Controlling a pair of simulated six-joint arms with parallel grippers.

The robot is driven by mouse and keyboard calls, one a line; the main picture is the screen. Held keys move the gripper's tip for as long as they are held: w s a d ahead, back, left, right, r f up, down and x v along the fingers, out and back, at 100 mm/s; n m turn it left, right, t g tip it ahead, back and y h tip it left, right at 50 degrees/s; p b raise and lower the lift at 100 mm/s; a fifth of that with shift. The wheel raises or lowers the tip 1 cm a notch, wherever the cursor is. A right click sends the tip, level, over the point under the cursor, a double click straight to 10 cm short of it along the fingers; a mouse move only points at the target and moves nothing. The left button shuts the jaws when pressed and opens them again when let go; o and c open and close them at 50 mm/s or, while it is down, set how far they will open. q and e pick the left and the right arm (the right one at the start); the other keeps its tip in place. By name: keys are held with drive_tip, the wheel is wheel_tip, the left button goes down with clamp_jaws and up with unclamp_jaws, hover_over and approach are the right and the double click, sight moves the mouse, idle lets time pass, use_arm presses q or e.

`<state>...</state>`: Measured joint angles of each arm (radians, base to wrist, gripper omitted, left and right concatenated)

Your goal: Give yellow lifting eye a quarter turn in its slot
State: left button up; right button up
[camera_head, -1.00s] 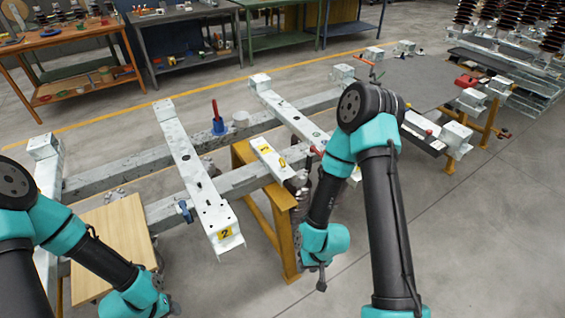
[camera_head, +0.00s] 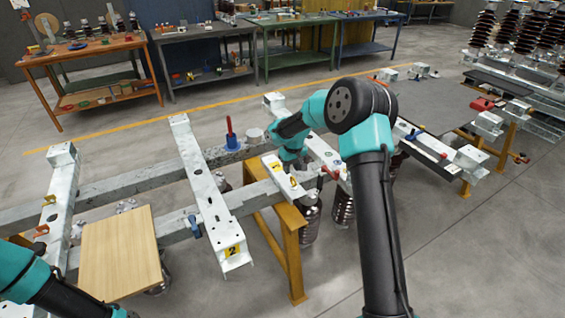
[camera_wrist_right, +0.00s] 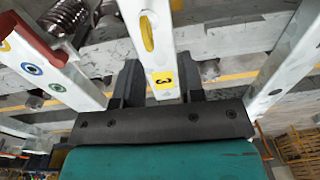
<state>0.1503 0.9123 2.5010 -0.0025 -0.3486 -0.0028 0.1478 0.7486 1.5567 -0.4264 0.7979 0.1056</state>
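The yellow lifting eye (camera_head: 293,181) is in the slot of the short white beam (camera_head: 280,176). In the right wrist view, the eye (camera_wrist_right: 147,33) lies lengthwise along the beam, above the yellow label "3" (camera_wrist_right: 162,80). My right gripper (camera_head: 297,165) is over the far part of this beam, partly hidden by its own wrist. In the right wrist view, its two dark fingers (camera_wrist_right: 160,84) are apart, one on each side of the beam in the picture, with the eye beyond them. Nothing is held. My left arm is at the bottom left; its gripper is outside the frame.
A red-handled tool in a blue holder (camera_head: 232,142) and a white cup (camera_head: 255,136) stand behind the short beam. A red handle (camera_head: 330,172) is close right of the eye.

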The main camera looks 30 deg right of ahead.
sight(293, 177)
drive_tip(key=shift+w+d+r, duration=0.4)
drive_tip(key=shift+d+r, duration=0.3)
drive_tip(key=shift+r, duration=0.05)
drive_tip(key=shift+f, duration=0.1)
wheel_tip(293, 177, down, 10)
drive_tip(key=shift+f, duration=0.15)
drive_tip(key=shift+c, duration=0.3)
clamp_jaws()
idle(1.5)
